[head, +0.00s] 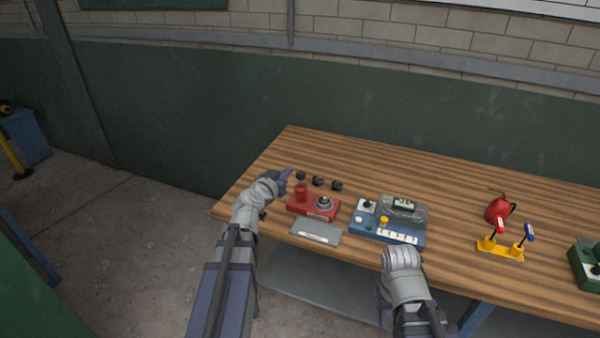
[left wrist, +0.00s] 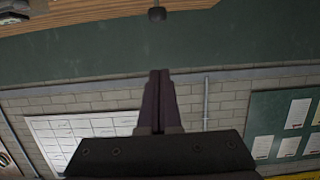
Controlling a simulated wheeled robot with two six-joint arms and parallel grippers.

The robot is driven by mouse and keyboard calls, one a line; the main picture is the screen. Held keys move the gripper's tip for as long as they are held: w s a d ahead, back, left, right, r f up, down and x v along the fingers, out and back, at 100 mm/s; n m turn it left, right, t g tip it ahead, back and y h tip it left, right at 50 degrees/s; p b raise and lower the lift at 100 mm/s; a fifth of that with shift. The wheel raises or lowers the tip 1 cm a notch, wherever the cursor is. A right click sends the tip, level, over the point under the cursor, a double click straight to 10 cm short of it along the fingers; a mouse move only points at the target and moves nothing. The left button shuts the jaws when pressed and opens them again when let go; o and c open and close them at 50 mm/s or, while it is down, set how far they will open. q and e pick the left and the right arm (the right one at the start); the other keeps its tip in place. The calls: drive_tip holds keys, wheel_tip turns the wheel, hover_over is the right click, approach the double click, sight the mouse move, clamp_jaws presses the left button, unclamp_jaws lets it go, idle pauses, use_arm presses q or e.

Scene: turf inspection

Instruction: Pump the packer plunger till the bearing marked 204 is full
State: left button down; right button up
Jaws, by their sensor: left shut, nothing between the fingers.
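A red packer (head: 318,209) stands on the wooden table, with a red plunger column (head: 300,193) topped by a black knob (head: 300,175). A grey, round bearing (head: 323,203) sits on its right part; its marking is too small to read. My left gripper (head: 287,174) is just left of the knob and appears apart from it. In the left wrist view its two fingers (left wrist: 160,75) are together with nothing between them. A dark knob-like piece (left wrist: 157,14) shows beyond the fingertips. My right gripper (head: 402,253) is by the table's front edge; its fingers are hidden.
Two dark round pieces (head: 327,183) lie behind the packer. A grey plate (head: 316,232) lies in front. A blue device (head: 388,225) with a clear-covered gauge stands to the right. Further right are a red can (head: 497,210) and a yellow stand (head: 500,250). The table's back is clear.

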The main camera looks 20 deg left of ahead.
use_arm(q)
drive_tip(key=b, duration=0.3)
hover_over(301, 178)
drive_tip(key=s, duration=0.1)
wheel_tip(301, 178, down, 3)
drive_tip(key=shift+a+f+b, duration=0.2)
drive_tip(key=shift+f+b, duration=0.7)
drive_tip(key=shift+a+f+b, duration=0.15)
drive_tip(key=shift+f+b, duration=0.7)
drive_tip(key=shift+f, duration=0.05)
